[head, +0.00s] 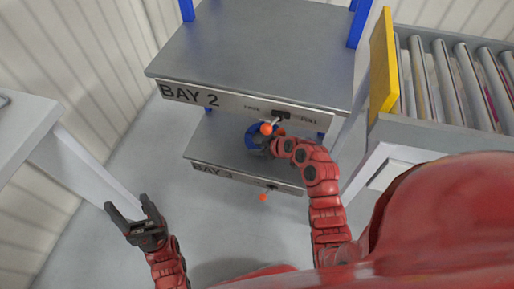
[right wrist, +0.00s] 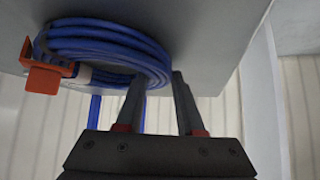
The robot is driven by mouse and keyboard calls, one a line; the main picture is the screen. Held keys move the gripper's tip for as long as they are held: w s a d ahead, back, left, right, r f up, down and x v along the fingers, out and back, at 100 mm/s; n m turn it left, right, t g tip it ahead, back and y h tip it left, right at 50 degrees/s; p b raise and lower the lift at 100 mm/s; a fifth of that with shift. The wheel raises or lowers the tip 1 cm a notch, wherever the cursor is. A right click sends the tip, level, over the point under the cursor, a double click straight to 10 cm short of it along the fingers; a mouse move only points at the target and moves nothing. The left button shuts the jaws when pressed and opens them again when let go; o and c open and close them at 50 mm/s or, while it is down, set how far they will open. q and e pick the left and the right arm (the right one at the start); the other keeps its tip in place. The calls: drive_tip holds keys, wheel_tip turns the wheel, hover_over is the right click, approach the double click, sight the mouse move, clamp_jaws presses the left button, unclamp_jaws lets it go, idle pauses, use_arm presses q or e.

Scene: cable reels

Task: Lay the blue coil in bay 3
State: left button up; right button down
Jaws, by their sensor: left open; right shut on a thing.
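The blue coil (head: 251,137) is at the opening between the BAY 2 shelf and the BAY 3 shelf (head: 210,148). In the right wrist view the coil (right wrist: 105,42) is a bundle of blue loops with an orange plug (right wrist: 43,78), close to a grey panel; whether it touches the panel is unclear. My right gripper (right wrist: 155,82) is shut on the coil's edge. In the head view this gripper (head: 265,144) is partly hidden among the coil, arm and lever. My left gripper (head: 127,203) is open and empty, low over the floor.
The BAY 2 shelf (head: 255,50) is bare and overhangs BAY 3. Orange-knobbed levers stick out from the BAY 2 front (head: 267,129) and the BAY 3 front (head: 263,197). A roller conveyor (head: 440,85) with a yellow end plate stands at right, a grey table (head: 30,125) at left.

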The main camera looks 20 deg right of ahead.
drive_tip(key=shift+f, duration=0.15)
drive_tip(key=c, duration=0.5)
unclamp_jaws()
drive_tip(key=shift+c, duration=0.2)
drive_tip(key=shift+s+d+r, duration=0.1)
drive_tip(key=shift+r, duration=0.25)
drive_tip(key=p+v, duration=0.2)
drive_tip(key=v, duration=0.9)
drive_tip(key=shift+s+r, duration=0.2)
drive_tip(key=shift+r, duration=0.05)
